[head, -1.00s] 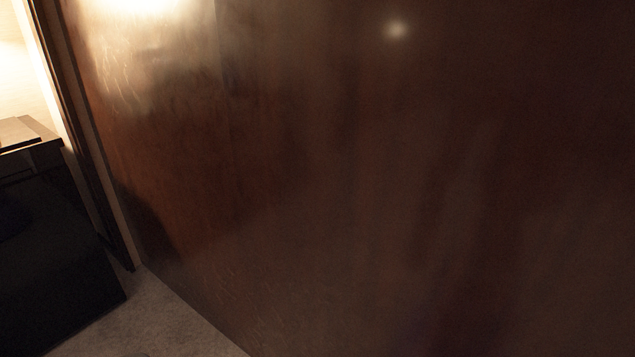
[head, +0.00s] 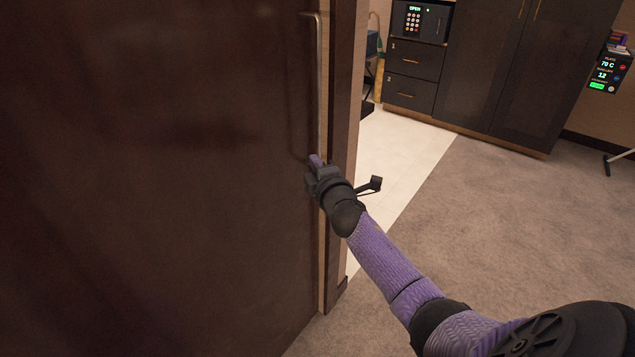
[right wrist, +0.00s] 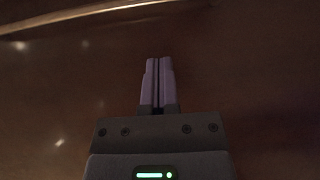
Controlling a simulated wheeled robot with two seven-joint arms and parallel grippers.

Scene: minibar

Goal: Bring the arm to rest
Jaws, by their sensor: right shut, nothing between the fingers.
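My right arm reaches in from the lower right in the head view. Its gripper (head: 315,162) is at the edge of a dark brown wooden door, in front of the lower part of a long vertical metal handle (head: 319,80). In the right wrist view the two purple fingers (right wrist: 158,85) are pressed together with nothing between them. The brown door surface (right wrist: 60,110) lies behind them, and a pale bar crosses the top left. I cannot tell whether the fingers touch the door or the handle. My left gripper is out of view.
The large door (head: 150,180) fills the left of the head view. Right of its frame is a white floor strip (head: 400,160) and open grey carpet (head: 510,210). Dark cabinets (head: 500,70) with drawers and a safe (head: 421,22) reading OPEN stand at the back. A display panel (head: 607,73) is at far right.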

